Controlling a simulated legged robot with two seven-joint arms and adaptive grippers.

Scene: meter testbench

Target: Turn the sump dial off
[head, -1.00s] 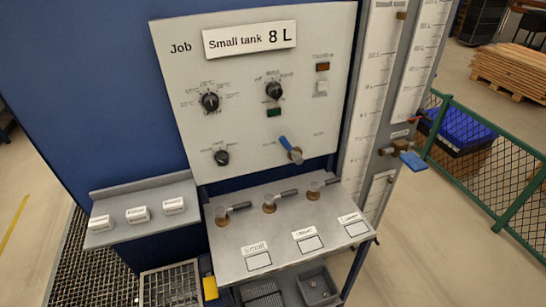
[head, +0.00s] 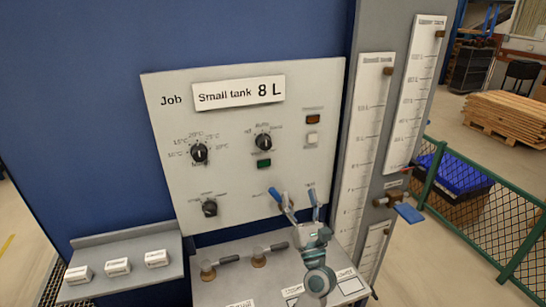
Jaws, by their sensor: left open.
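Three black dials are on the white panel (head: 235,110): a temperature dial (head: 199,153) at upper left, an upper-middle dial (head: 263,142) and a lower-left dial (head: 210,207). Their small labels are too blurred to show which is the sump dial. My left gripper (head: 302,198) is open and empty in front of the panel's lower right. Its fingers point up, beside the blue valve handle (head: 275,193), and partly hide that valve. Contact with the handle cannot be told. My right gripper is not in view.
Below the panel, a grey shelf holds brass valves with dark levers (head: 222,261). White blocks (head: 117,267) sit on a ledge at left. Measuring columns (head: 365,150) and another blue-handled valve (head: 408,213) stand at right. The space before the lower-left dial is clear.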

